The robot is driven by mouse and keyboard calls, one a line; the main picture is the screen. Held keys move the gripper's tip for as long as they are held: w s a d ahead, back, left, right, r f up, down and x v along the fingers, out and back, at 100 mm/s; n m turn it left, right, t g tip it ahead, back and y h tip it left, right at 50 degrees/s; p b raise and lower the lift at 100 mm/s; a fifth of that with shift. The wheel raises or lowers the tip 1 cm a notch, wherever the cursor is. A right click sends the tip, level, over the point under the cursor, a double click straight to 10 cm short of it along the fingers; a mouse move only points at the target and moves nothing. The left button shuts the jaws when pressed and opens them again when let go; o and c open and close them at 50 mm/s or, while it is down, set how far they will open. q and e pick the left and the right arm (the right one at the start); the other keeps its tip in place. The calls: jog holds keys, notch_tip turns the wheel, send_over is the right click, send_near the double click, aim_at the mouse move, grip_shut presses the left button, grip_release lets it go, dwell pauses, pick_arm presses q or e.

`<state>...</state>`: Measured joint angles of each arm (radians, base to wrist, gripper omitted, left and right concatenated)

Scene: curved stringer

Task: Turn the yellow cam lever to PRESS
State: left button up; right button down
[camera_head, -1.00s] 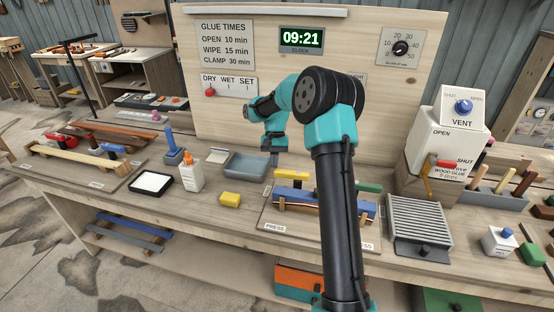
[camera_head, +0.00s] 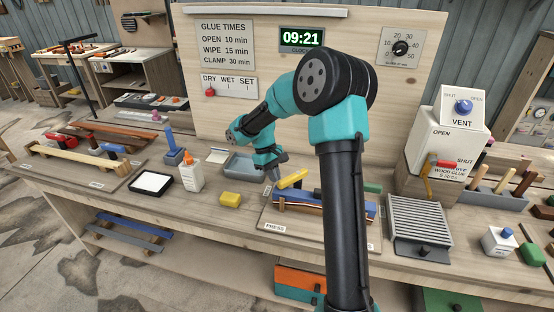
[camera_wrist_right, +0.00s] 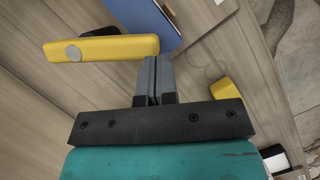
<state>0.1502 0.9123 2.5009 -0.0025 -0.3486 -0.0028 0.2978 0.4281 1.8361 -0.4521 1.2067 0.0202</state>
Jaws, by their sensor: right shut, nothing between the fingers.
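The yellow cam lever (camera_head: 292,179) sits above the blue press fixture (camera_head: 340,207) on a wooden board, tilted with its left end lower in the head view. In the wrist view the lever (camera_wrist_right: 110,47) is a yellow bar with a round grey pivot at its left. My right gripper (camera_head: 274,178) is shut and empty, with its tips close to the lever's free end. In the wrist view the fingertips (camera_wrist_right: 154,60) are right beside that end; contact is hard to tell. A PRESS label (camera_head: 275,227) is on the board's front left. My left gripper is not in view.
A yellow block (camera_head: 230,199) and a white glue bottle (camera_head: 191,174) stand left of the board. A grey tray (camera_head: 240,164) is behind the block. A ribbed grey plate (camera_head: 416,222) is to the right. My right arm hides part of the fixture.

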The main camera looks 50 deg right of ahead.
jog(key=s+n, duration=0.1)
jog(key=n, duration=0.1)
jog(key=s+n+h, duration=0.1)
jog(key=s, duration=0.1)
jog(key=shift+a+n, duration=0.35)
jog(key=shift+n, duration=0.05)
jog(key=shift+s+d+n+t+h, duration=0.15)
jog(key=shift+s+n+t+h, duration=0.15)
jog(key=shift+s+n+h, duration=0.7)
jog(key=shift+s+n+y, duration=0.2)
jog(key=shift+n+y, duration=0.1)
jog(key=shift+n, duration=0.2)
jog(key=shift+w, duration=0.1)
jog(key=shift+w+a, duration=0.3)
jog(key=shift+w, duration=0.2)
jog(key=w+f+v, duration=0.1)
jog(key=w+v, duration=0.1)
jog(key=v, duration=0.9)
jog(key=shift+a, duration=0.3)
jog(key=shift+w, duration=0.1)
